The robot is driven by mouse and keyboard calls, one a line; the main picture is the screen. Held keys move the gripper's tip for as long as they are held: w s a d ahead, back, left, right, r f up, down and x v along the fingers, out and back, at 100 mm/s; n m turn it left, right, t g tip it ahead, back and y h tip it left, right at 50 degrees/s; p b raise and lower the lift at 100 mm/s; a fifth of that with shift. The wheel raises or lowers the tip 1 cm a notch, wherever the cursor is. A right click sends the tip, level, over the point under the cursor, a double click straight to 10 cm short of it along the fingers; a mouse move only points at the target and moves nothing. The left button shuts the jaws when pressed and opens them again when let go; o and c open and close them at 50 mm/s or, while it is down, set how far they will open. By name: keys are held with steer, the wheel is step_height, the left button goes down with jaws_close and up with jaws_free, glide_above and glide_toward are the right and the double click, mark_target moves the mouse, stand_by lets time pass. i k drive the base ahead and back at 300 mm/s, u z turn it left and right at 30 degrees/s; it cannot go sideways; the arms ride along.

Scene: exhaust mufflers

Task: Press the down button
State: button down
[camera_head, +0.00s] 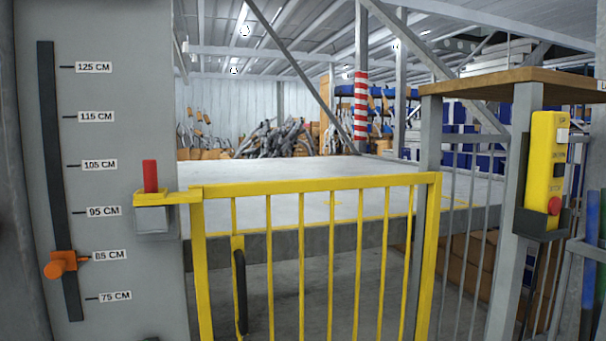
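A yellow control box (541,160) stands upright in a dark holder (541,224) on a grey post at the right. Its front carries a pale button (563,135) near the top, a dark button (559,170) below it and a round red button (555,205) at the bottom. The small labels on the box are too small to read, so I cannot tell which is the down button. My gripper is not in view.
A yellow barred gate (319,187) stands across the middle, before a grey platform (290,172). A grey panel (125,25) with a height scale and an orange knob (60,264) near 85 CM is at left. A wooden shelf (510,80) juts above the control box.

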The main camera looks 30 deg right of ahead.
mark_target(559, 169)
steer(key=z, duration=2.15)
